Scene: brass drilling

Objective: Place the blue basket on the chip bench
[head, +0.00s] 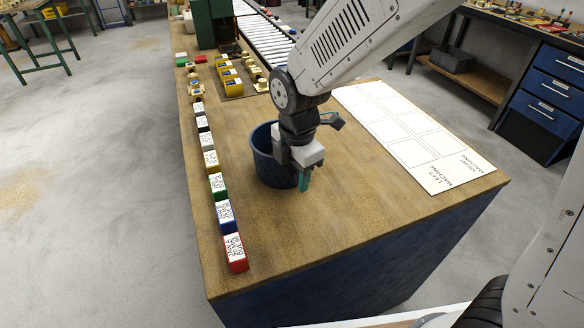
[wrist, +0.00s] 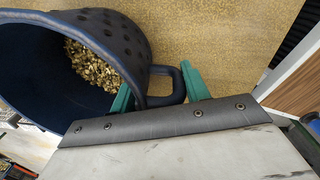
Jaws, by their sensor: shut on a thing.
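The blue basket (head: 263,160) is at the middle of the wooden-topped workbench (head: 270,245), partly hidden behind my gripper. I cannot tell whether it rests on the top or hangs just above it. In the wrist view the basket (wrist: 135,42) has dark dimpled walls and brass chips (wrist: 92,66) inside. My gripper (head: 304,180) points down at the basket's right side. In the wrist view the green fingers of my gripper (wrist: 160,88) are on the basket's loop handle (wrist: 177,84). No bench is marked as the chip bench.
A row of labelled coloured blocks (head: 222,198) lines the bench's left edge. Yellow bins (head: 229,77) and a roller conveyor (head: 262,38) are farther back. A white sheet with outlined boxes (head: 410,130) lies right. A blue drawer cabinet (head: 545,95) stands far right. Open floor (head: 95,180) lies left.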

